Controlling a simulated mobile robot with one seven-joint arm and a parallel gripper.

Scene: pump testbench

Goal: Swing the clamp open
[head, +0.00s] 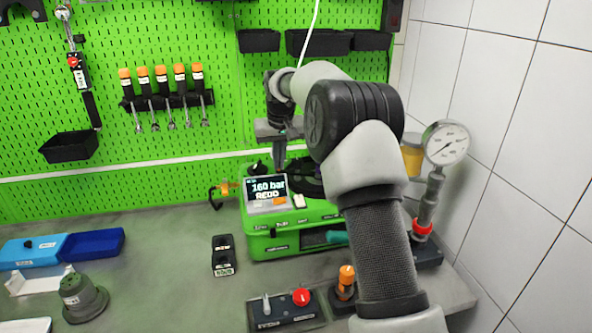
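The green pump testbench (290,238) stands on the worktop, with a display (267,190) reading "160 bar" and "REDD". Dark parts (305,186) sit on top of the bench behind the display, partly hidden by my gripper and arm. I cannot make out the clamp clearly among them. My gripper (280,160) points down just above the back of the bench, close to these dark parts. Its fingers are small and dark here, and I cannot tell whether they are open, shut or touching anything.
A pressure gauge (445,143) stands at the right by the tiled wall. A switch box (287,308) with a red knob is in front. A black handheld box (223,256), a blue case (62,248) and a grey-green part (82,297) are left.

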